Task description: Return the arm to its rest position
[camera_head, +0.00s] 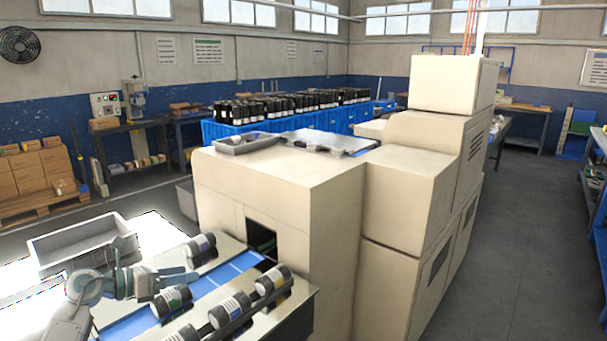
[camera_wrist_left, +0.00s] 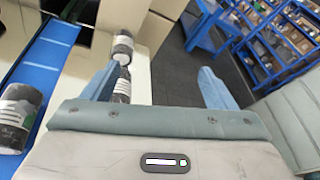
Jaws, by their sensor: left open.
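My left gripper (camera_head: 178,277) is over the near end of the steel table in the head view, close to the blue belt and the rolls. In the left wrist view its two blue-grey fingers (camera_wrist_left: 157,82) are spread apart with nothing clearly held between them. Black rolls with white labels lie around it: one behind (camera_head: 201,247), one in front (camera_head: 172,300), and others to the right (camera_head: 230,308) (camera_head: 272,280). The left wrist view shows rolls beyond the left finger (camera_wrist_left: 122,48) and at the left edge (camera_wrist_left: 18,115). My right gripper is not in view.
A large cream machine (camera_head: 275,205) stands just right of the table, with the blue belt (camera_head: 225,275) leading into its opening. A grey tray (camera_head: 85,243) lies behind my left arm. Blue crates (camera_head: 225,131) of dark rolls stand farther back. Open floor (camera_head: 530,230) lies on the right.

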